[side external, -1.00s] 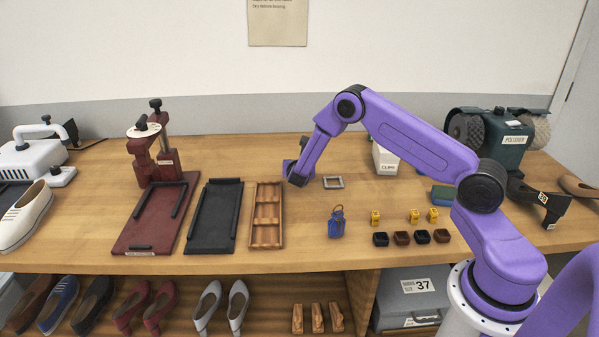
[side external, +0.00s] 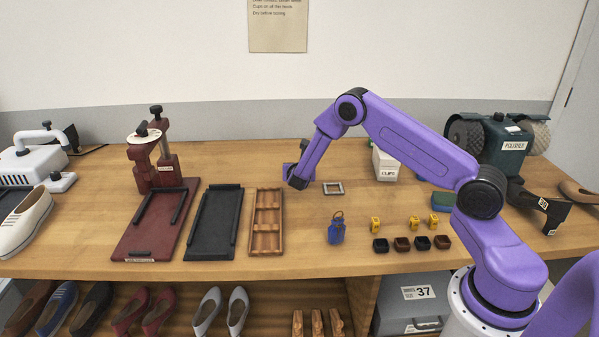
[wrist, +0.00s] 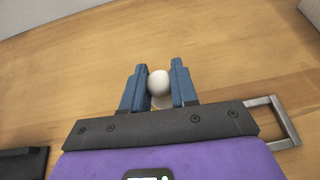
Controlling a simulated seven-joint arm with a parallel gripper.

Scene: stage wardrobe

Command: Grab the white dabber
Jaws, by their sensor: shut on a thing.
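The white dabber (wrist: 158,84) shows in the wrist view as a rounded white top between the two blue fingers. My gripper (wrist: 159,84) is shut on it, one finger on each side. The dabber's lower part is mostly hidden beneath its top. In the side view my gripper (side external: 290,182) is low over the table behind the wooden tray, and the dabber is hidden there by the gripper and arm.
A grey square frame (side external: 333,188) lies close to the right of my gripper. The wooden compartment tray (side external: 282,222) and a black tray (side external: 215,222) are in front and left. A white clips box (side external: 385,162) stands further right. The table behind the gripper is clear.

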